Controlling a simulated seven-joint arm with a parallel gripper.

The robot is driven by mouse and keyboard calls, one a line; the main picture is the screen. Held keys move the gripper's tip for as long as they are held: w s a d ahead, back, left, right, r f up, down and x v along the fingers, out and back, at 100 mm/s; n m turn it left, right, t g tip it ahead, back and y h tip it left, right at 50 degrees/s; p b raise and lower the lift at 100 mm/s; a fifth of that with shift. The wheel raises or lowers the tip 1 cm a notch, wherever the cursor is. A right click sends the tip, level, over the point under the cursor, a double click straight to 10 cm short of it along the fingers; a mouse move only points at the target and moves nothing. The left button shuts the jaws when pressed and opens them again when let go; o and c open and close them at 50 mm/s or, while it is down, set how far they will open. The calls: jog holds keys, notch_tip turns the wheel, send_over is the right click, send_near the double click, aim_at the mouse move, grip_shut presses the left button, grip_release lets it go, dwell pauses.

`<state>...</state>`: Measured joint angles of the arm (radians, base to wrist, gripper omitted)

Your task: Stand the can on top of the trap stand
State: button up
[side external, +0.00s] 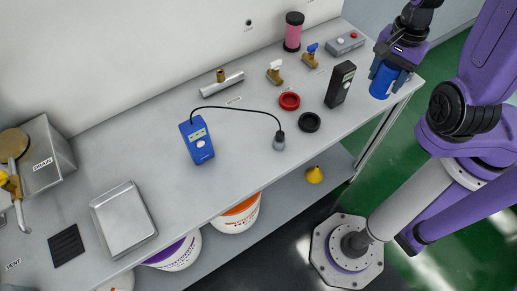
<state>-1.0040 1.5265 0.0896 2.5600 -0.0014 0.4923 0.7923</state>
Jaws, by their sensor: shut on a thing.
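A blue can (382,84) is upright at the right end of the grey bench. My gripper (388,72) is shut on it from above, and its dark fingers hide part of the can. I cannot tell whether the can's bottom touches the bench. No thing is clearly marked as the trap stand. A grey metal box (47,160) labelled DRAIN stands at the far left, with a round tan disc and a yellow-handled pipe beside it; I cannot tell if it is the stand.
A black upright box (340,84), a red ring (289,101) and a black ring (309,122) stand left of the can. A blue meter (197,140) with a cabled probe lies mid-bench. A pink cylinder (293,32) stands behind. A metal tray (124,219) lies front left.

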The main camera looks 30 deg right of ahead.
jog(key=s+a+n, duration=0.1)
jog(key=a+n, duration=1.2)
jog(key=a, duration=1)
jog(key=w+a+f, duration=0.4)
jog(key=a, duration=0.1)
jog(key=w+a+f, duration=0.4)
jog(key=w+f, duration=0.1)
jog(key=shift+a+f, duration=0.25)
jog(key=shift+a, duration=0.1)
jog(key=shift+w+f, duration=0.1)
jog(key=shift+f, duration=1.55)
jog(key=shift+f, duration=0.1)
jog(key=o, duration=1.1)
